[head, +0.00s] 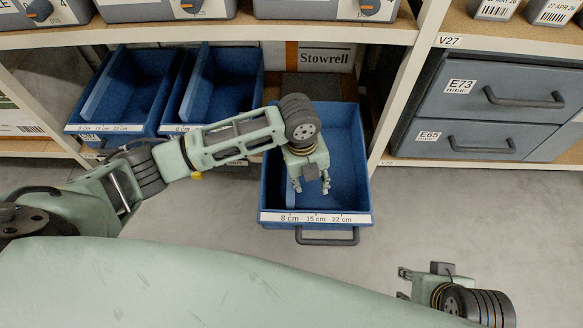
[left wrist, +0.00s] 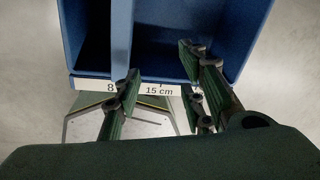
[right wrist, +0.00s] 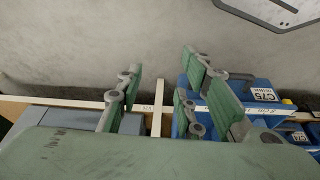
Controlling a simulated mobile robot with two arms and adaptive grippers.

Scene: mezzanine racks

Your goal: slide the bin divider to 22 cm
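The pulled-out blue bin (head: 347,140) has a front label strip marked 8 cm, 15 cm and 22 cm. Its divider (left wrist: 122,38) is a lighter blue upright panel standing by the 8 cm mark; in the head view my left arm hides most of it. My left gripper (head: 312,187) points down over the bin's front part, with its fingers apart. In the left wrist view, the left finger overlaps the divider's front end and the other is to its right; I cannot tell whether they touch. My right gripper (head: 403,284) is open and empty, low at the right, away from the bin.
Two blue bins (head: 118,90) (head: 217,80) sit on the shelf at left. Grey drawers E73 (head: 470,90) and E65 (head: 455,140) are at right, beyond a rack post (head: 398,95). A shelf edge (head: 210,38) runs above. The floor (head: 450,210) in front is clear.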

